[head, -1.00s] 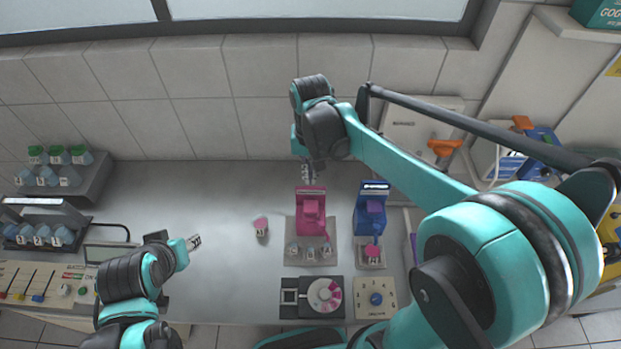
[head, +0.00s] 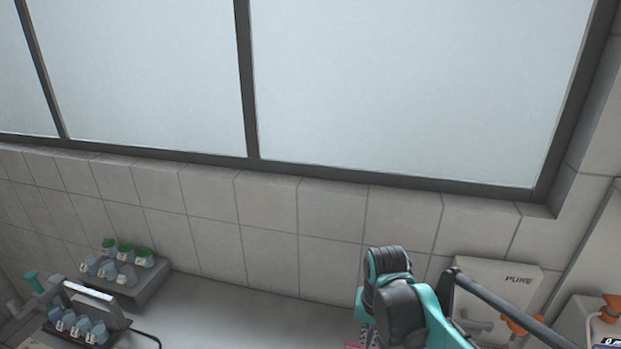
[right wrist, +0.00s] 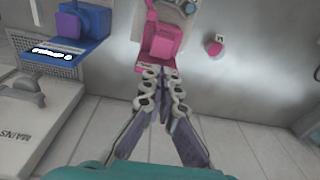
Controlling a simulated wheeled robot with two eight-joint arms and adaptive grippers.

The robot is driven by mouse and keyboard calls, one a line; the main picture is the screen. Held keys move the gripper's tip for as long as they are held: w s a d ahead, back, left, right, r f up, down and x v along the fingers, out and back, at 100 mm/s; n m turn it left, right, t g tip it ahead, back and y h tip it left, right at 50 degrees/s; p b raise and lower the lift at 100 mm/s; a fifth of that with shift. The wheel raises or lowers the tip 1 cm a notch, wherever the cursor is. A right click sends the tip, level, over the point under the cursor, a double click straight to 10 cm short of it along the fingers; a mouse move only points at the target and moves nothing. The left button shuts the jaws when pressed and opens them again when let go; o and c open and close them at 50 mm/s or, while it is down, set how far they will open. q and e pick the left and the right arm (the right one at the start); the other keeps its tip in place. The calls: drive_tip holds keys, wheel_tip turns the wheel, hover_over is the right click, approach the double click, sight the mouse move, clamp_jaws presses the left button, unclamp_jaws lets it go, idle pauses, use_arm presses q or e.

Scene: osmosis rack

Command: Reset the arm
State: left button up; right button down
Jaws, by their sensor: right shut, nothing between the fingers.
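My right gripper (right wrist: 163,88) shows in the right wrist view with its two fingers drawn together and nothing between them. The fingertips appear close to the near edge of a pink device (right wrist: 162,42); I cannot tell whether they touch it. In the head view my right arm comes in from the lower right, and its gripper (head: 367,333) points down at the bottom edge, partly cut off. My left arm and gripper are not in the head view.
A blue device (right wrist: 80,28) and a small pink-topped vessel (right wrist: 214,47) flank the pink one. A white box (head: 495,285) stands behind my right arm. Racks of bottles (head: 125,262) (head: 75,327) stand at the left. The bench (head: 240,312) between is clear.

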drive_tip(key=s+d+f+n+t+b, duration=0.2)
drive_tip(key=s+f+t+b, duration=0.4)
drive_tip(key=s+f+b, duration=0.4)
drive_tip(key=shift+d+f+n+b, duration=0.4)
drive_tip(key=shift+d+f, duration=0.25)
drive_tip(key=shift+f, duration=0.1)
